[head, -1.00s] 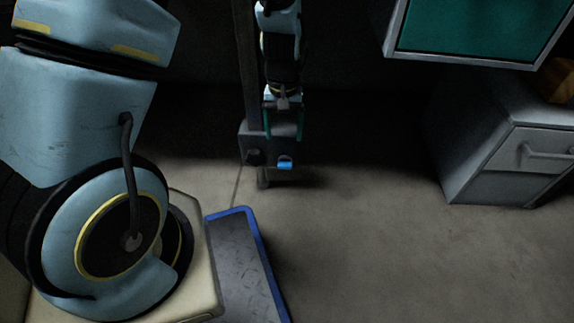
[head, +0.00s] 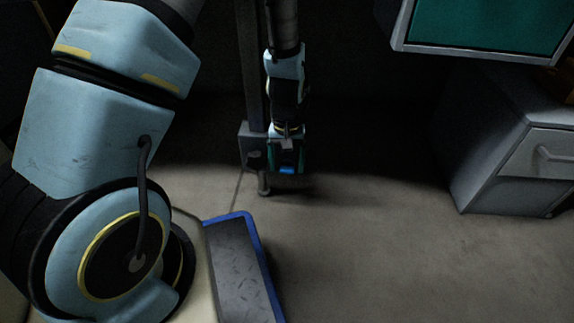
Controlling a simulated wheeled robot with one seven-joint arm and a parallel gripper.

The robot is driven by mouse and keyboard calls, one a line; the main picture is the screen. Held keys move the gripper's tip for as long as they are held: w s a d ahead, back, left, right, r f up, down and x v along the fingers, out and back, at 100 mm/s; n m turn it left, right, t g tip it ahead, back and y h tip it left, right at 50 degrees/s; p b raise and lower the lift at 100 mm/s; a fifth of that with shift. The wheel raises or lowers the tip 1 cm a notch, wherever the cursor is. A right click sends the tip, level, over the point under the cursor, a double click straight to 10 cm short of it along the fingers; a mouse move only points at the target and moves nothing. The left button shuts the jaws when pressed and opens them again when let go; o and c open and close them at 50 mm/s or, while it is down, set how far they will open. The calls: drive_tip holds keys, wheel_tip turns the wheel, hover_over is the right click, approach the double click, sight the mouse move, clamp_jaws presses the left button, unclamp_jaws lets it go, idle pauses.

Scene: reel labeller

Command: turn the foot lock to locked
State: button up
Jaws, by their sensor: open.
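A grey box (head: 248,140) sits low on a dark upright post, just above the floor. The gripper hides most of the box's right side and part of the tab. The lock's marking is too small to read.
The dark post (head: 249,70) rises behind my arm. A grey cabinet (head: 480,170) with a handle stands at the right, below a teal-fronted unit (head: 480,25). A blue-edged dark plate (head: 240,265) lies in front. The floor (head: 360,230) between is clear.

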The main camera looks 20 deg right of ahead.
drive_tip(key=shift+c, duration=0.4)
clamp_jaws()
